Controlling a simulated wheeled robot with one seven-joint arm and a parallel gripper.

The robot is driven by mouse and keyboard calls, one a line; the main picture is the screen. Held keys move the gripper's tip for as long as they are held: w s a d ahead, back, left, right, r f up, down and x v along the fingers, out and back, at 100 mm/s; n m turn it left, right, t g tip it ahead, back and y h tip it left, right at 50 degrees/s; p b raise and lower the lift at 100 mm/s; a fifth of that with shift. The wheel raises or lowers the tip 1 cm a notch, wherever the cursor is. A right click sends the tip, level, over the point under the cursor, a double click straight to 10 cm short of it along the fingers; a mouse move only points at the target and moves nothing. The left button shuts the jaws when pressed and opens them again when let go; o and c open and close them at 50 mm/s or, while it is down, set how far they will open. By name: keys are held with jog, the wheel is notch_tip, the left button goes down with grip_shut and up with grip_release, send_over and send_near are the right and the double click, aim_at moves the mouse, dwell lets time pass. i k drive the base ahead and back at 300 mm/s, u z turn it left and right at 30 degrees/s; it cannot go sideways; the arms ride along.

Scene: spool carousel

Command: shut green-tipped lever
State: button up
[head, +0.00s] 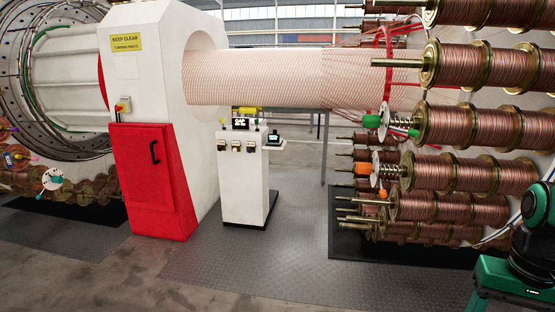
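A green-tipped lever (372,121) shows at the right, at the left end of a copper-wound spool (460,125). Its green tip points left, beside a pale disc and a spring. A second green piece (413,133) shows just right of the spring. I cannot tell from here whether the lever is open or shut. An orange-tipped lever (362,169) sits on the spool below it. My gripper is not in view; only part of my arm shows at the lower right.
A red cabinet (152,190) with a black handle and a white control pedestal (242,185) stand left of the spools. A dark mat (390,250) lies under the spools. The plate floor (260,270) in front is clear. A teal-tipped disc (53,179) shows far left.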

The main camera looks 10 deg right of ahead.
aim_at(413, 133)
jog(key=u, duration=0.4)
jog(key=i, duration=1.2)
jog(key=z, duration=0.5)
